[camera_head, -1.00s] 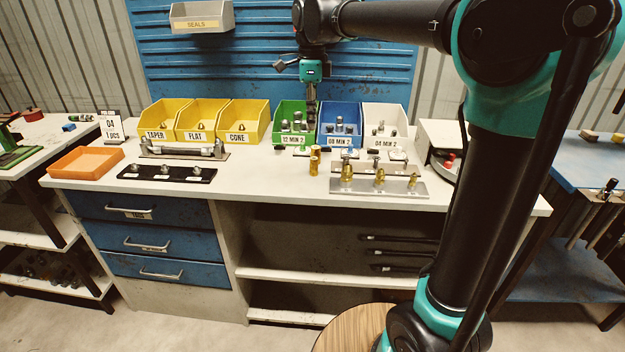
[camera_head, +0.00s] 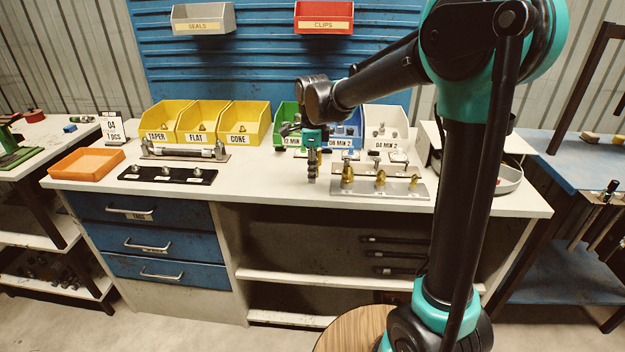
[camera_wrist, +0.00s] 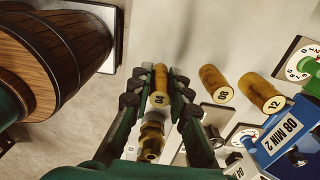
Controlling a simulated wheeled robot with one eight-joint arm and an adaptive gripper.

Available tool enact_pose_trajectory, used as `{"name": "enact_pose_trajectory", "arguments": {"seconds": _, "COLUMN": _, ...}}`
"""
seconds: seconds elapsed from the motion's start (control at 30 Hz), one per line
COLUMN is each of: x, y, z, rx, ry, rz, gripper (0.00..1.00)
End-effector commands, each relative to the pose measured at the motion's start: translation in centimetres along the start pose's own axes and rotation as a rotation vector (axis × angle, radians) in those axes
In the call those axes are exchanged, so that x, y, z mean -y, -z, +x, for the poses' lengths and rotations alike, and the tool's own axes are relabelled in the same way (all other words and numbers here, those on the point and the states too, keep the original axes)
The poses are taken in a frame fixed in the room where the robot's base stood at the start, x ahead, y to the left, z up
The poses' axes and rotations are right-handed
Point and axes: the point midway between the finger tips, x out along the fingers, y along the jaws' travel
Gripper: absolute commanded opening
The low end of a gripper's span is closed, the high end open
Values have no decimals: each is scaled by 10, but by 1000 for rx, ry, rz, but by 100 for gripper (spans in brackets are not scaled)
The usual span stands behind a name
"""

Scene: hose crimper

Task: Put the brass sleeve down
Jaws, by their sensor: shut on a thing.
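My gripper (camera_head: 312,178) is low over the bench top, left of the metal fitting plate. In the wrist view my gripper (camera_wrist: 162,75) has its fingers closed around a brass sleeve (camera_wrist: 160,88) marked 04. Two more brass sleeves stand beside it, one marked 08 (camera_wrist: 218,86) and one marked 12 (camera_wrist: 262,94). A brass fitting (camera_wrist: 152,138) shows between the fingers, below the held sleeve in the picture; I cannot tell its distance. Whether the held sleeve touches the bench is not clear.
The metal plate (camera_head: 398,190) with brass fittings stands close at the right. The blue bin marked 08 MIN 2 (camera_wrist: 290,128) is nearby. A black strip (camera_head: 185,176) with small parts and an orange tray (camera_head: 86,163) lie left. Bare bench top (camera_head: 255,178) lies between.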

Motion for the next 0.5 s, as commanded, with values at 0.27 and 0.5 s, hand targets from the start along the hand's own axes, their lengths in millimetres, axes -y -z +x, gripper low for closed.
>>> {"name": "enact_pose_trajectory", "arguments": {"seconds": 0.27, "x": 0, "y": 0, "z": 27, "rx": 0, "ry": 0, "rz": 0, "gripper": 0}}
{"name": "enact_pose_trajectory", "arguments": {"seconds": 0.5, "x": 0, "y": 0, "z": 28, "rx": 0, "ry": 0, "rz": 0, "gripper": 0}}
